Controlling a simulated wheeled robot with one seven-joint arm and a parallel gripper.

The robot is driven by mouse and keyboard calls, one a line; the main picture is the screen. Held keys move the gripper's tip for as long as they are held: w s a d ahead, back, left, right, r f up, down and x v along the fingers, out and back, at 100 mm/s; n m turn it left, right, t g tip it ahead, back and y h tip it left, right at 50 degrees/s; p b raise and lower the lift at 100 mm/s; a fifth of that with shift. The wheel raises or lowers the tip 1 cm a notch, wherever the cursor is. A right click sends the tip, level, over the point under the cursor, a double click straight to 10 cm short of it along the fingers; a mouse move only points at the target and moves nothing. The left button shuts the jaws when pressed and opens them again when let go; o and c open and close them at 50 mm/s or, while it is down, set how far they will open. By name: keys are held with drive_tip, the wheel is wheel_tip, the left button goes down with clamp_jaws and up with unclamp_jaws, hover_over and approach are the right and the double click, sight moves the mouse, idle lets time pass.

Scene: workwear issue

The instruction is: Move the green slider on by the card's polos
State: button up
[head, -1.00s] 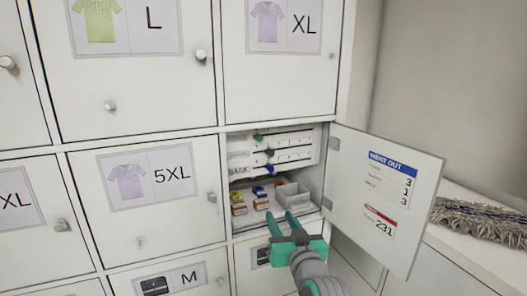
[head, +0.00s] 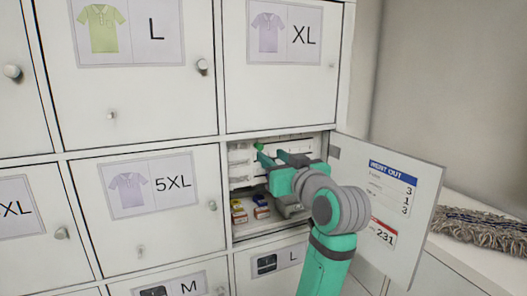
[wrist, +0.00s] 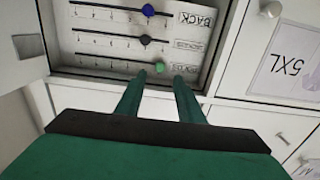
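The green slider (head: 258,146) is the top knob on a white slider panel inside the open locker. In the wrist view, which shows the panel upside down, the green slider (wrist: 160,67) sits at the label end of its scaled rail. My gripper (head: 277,158) is open and empty in front of the panel. In the wrist view its fingertips (wrist: 161,77) stand either side of the green slider; I cannot tell whether they touch it. The card (head: 391,188) on the open door reads "WENT OUT" with 3, 1, 3; its row names are too small to read.
A dark slider (wrist: 145,40) and a blue slider (wrist: 149,10) sit on neighbouring rails. Small coloured boxes (head: 240,213) lie on the shelf below the panel. The open door (head: 425,190) stands to the right of my arm. A 5XL locker door (head: 150,195) is closed at left.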

sight(262, 148)
drive_tip(key=x, duration=0.6)
drive_tip(key=shift+w, duration=0.25)
clamp_jaws()
